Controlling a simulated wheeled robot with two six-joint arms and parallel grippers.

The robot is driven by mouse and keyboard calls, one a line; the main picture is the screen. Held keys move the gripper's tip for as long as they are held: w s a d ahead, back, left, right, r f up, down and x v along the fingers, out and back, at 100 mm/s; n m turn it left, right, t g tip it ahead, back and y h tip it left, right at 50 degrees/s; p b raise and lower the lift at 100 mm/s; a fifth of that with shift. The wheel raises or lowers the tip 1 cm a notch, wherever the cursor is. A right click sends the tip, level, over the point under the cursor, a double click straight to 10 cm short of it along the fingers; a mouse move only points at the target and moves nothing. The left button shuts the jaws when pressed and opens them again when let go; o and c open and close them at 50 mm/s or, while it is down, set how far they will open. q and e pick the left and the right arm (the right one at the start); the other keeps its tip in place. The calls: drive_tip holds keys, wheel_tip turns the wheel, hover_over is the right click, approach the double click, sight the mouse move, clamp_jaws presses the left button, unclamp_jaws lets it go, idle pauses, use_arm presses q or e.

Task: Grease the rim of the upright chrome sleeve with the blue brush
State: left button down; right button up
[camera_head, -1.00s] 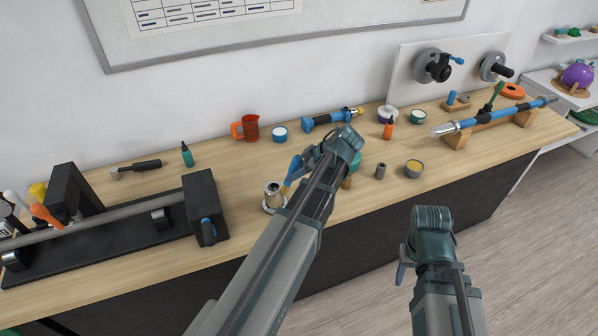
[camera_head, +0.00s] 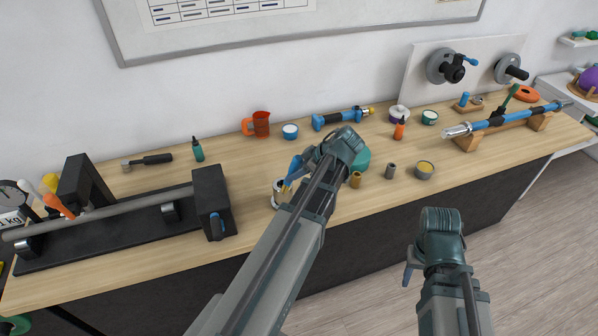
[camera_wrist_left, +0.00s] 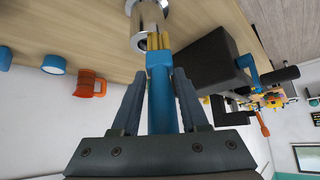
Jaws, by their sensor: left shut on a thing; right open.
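My left gripper (camera_head: 294,174) is shut on the blue brush (camera_wrist_left: 161,95), which sits between its fingers in the left wrist view. The brush's yellow bristles (camera_wrist_left: 158,41) are at the near end of the chrome sleeve (camera_wrist_left: 149,22); I cannot tell whether they touch its rim. In the head view the upright chrome sleeve (camera_head: 278,192) stands near the bench's front edge, partly hidden by my left gripper and arm. My right gripper (camera_head: 411,272) is open and empty, in front of the bench.
A black fixture (camera_head: 212,205) with a grey bar stands left of the sleeve. A brass cylinder (camera_head: 355,180), a grey cylinder (camera_head: 390,171) and a tin of yellow stuff (camera_head: 425,169) stand right of my left arm. An orange jug (camera_head: 261,124) and blue tub (camera_head: 290,131) stand behind.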

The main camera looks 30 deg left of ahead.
sight(286, 176)
use_arm(q)
drive_tip(key=shift+s, duration=0.15)
drive_tip(key=shift+s+a, duration=0.4)
drive_tip(key=shift+a, duration=0.1)
drive_tip(key=shift+s+a, duration=0.4)
drive_tip(key=shift+s, duration=0.2)
drive_tip(key=shift+s+a, duration=0.1)
drive_tip(key=shift+s+a, duration=0.35)
drive_tip(key=shift+a, duration=0.05)
drive_tip(key=shift+w, duration=0.1)
